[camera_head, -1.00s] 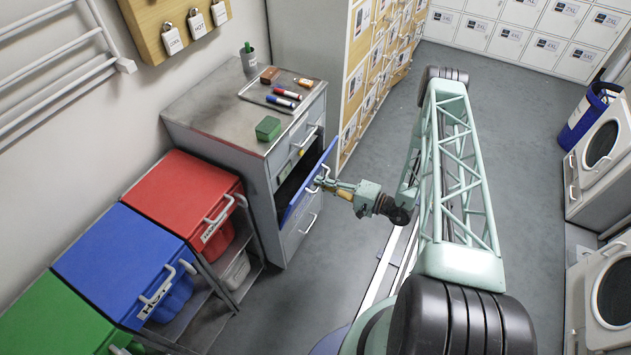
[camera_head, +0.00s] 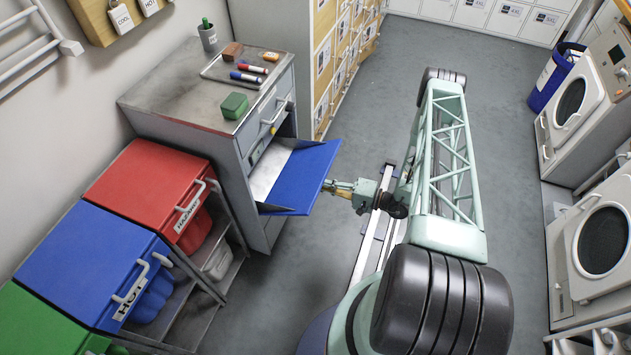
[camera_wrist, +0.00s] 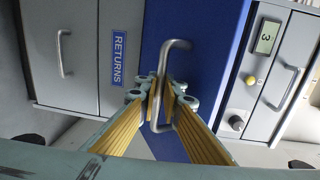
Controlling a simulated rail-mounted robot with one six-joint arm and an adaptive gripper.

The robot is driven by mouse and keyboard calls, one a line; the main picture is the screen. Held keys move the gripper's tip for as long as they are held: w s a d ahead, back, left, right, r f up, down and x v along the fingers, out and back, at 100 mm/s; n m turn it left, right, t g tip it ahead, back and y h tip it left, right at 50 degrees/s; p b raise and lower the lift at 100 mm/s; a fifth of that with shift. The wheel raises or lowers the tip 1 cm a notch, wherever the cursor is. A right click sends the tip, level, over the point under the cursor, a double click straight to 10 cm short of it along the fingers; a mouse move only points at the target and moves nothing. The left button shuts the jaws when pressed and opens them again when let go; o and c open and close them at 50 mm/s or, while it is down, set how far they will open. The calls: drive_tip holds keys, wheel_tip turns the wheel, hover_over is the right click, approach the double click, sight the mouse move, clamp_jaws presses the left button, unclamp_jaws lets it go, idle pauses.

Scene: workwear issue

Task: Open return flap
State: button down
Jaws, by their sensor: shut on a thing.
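The blue return flap (camera_head: 306,176) on the grey cabinet (camera_head: 232,150) is swung down and sticks out from the front, close to level. The opening above it shows a pale inner surface. In the wrist view the flap (camera_wrist: 205,60) fills the middle, with its metal bar handle (camera_wrist: 176,44) running up and down the picture. My gripper (camera_head: 334,187) is at the flap's outer edge. In the wrist view my gripper (camera_wrist: 163,92) has its yellow-padded fingers shut around the handle. The fingers hide part of the handle.
On the cabinet top are a green box (camera_head: 235,105), a tray (camera_head: 217,68) with markers and a cup (camera_head: 208,38). Red (camera_head: 150,185) and blue (camera_head: 92,262) lidded bins stand at left. Washing machines (camera_head: 585,95) line the right. Grey floor between is mostly clear.

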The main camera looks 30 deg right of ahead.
drive_tip(key=shift+f, duration=0.1)
idle(0.3)
drive_tip(key=c, duration=2.8)
unclamp_jaws()
drive_tip(key=shift+s+d, duration=0.1)
drive_tip(key=shift+s, duration=0.05)
drive_tip(key=shift+v, duration=5.85)
